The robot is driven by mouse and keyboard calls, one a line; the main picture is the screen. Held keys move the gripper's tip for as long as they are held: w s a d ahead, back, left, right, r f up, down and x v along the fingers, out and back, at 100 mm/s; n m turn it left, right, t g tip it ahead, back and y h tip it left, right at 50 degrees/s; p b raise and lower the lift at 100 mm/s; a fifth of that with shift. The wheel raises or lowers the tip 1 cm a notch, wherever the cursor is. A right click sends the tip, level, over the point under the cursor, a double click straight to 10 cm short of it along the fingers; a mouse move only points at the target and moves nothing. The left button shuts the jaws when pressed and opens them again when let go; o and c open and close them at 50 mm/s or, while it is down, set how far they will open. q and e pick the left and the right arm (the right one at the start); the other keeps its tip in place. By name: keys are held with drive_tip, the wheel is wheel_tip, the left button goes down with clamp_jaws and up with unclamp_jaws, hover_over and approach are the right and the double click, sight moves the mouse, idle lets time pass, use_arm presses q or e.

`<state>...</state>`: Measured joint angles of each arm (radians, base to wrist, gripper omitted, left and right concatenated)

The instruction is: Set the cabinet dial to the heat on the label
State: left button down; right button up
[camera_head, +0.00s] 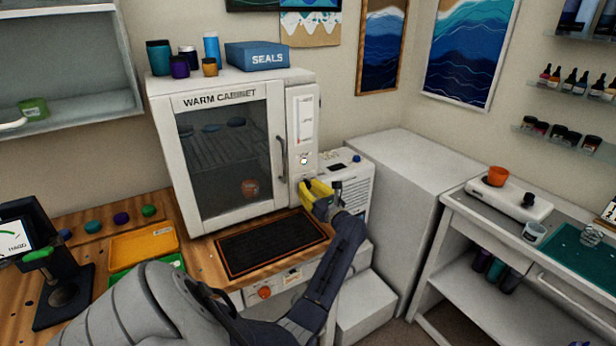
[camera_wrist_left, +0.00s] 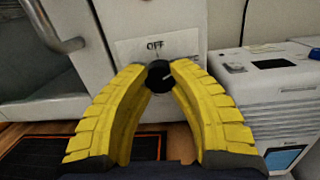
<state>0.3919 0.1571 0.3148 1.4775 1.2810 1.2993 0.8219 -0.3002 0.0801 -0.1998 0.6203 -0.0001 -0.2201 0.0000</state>
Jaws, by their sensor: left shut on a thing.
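The warm cabinet (camera_head: 226,110) stands on the wooden bench with its glass door shut. Its dial (camera_wrist_left: 158,78) is black, below a plate reading OFF (camera_wrist_left: 154,46). A light mark on the dial slants to the right and slightly up, off the OFF word. My left gripper (camera_wrist_left: 159,72) has its yellow fingertips shut on the dial, one on each side. In the head view the same gripper (camera_head: 312,190) covers the dial at the cabinet's lower right. A white panel label (camera_head: 306,120) above it has print too small to read. My right gripper is not in view.
A door handle (camera_head: 282,158) stands out left of the dial. A white machine (camera_head: 345,172) stands close on the right. A black mat (camera_head: 272,243) lies in front of the cabinet. Cups and a blue SEALS box (camera_head: 257,56) sit on top.

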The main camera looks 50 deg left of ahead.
use_arm(q)
drive_tip(key=m, duration=0.4)
drive_tip(key=shift+r+t, duration=0.3)
drive_tip(key=m, duration=0.4)
drive_tip(key=shift+t, duration=0.4)
drive_tip(key=m, duration=0.4)
drive_tip(key=shift+t, duration=0.3)
drive_tip(key=m, duration=0.5)
drive_tip(key=shift+t+h, duration=0.3)
drive_tip(key=m, duration=0.4)
drive_tip(key=shift+h, duration=0.3)
drive_tip(key=m, duration=0.3)
drive_tip(key=shift+m, duration=0.4)
drive_tip(key=m, duration=0.4)
drive_tip(key=shift+f+h, duration=0.1)
drive_tip(key=shift+h, duration=0.3)
drive_tip(key=shift+f+m, duration=0.1)
drive_tip(key=shift+m, duration=1.2)
drive_tip(key=shift+f+m, duration=0.1)
drive_tip(key=shift+m, duration=0.2)
